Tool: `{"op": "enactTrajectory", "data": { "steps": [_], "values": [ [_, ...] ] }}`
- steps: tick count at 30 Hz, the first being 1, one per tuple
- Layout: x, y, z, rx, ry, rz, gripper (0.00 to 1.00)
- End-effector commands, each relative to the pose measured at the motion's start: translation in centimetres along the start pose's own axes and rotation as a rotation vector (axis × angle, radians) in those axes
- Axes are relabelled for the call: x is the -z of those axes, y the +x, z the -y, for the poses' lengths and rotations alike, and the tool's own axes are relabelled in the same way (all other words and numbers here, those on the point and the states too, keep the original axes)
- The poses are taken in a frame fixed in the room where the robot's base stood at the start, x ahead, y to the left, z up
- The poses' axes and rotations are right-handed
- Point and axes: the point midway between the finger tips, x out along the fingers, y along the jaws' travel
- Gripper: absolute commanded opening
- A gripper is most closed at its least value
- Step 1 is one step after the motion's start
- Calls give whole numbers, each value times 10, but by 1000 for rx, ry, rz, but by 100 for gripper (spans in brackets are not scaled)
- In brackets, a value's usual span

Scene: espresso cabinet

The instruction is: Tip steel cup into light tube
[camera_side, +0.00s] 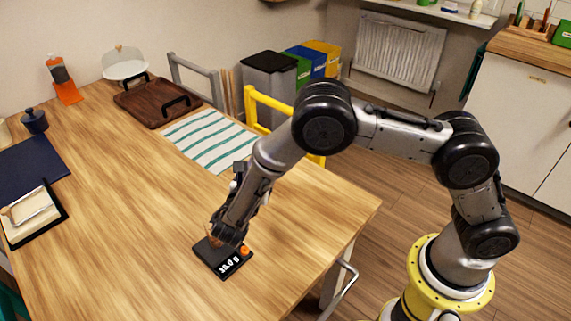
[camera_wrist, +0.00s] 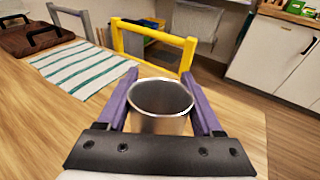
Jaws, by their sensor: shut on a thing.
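My gripper (camera_wrist: 159,88) is shut on the steel cup (camera_wrist: 160,122), with one purple finger on each side of it. The cup is upright or nearly so in the wrist view, its mouth open; I cannot tell what is inside. In the side view my gripper (camera_side: 228,234) is low over the black scale (camera_side: 208,258), and the cup (camera_side: 213,236) is mostly hidden by the fingers. I cannot tell whether the cup touches the scale. No light tube is clearly seen; a pale object (camera_side: 4,134) is cut off at the left edge.
The scale has a lit readout and an orange knob (camera_side: 245,250). A yellow chair (camera_side: 250,104) stands behind the table. The table's middle is clear.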

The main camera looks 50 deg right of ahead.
Motion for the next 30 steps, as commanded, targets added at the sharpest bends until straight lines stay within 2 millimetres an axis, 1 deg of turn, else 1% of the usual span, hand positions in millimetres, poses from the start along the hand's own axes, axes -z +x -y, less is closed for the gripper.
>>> {"op": "enactTrajectory", "data": {
  "steps": [1,2,3,5,6,9,12,15,19,23,30],
  "values": [
    [0,-18,-15,-5,6,-13,8],
    [-1,-27,-22,-6,5,-21,8],
    [-1,-42,-32,-10,4,-31,8],
    [-1,-64,-46,-20,1,-47,8],
    [-2,-78,-53,-28,-2,-57,8],
    [-2,-110,-69,-52,-9,-80,8],
    [-3,-134,-79,-75,-16,-102,8],
    [-2,-151,-83,-100,-25,-122,8],
    [1,-160,-84,-118,-31,-150,8],
    [6,-159,-84,-118,-36,-180,8],
    [24,-156,-83,-116,-39,-252,8]
  ]
}}
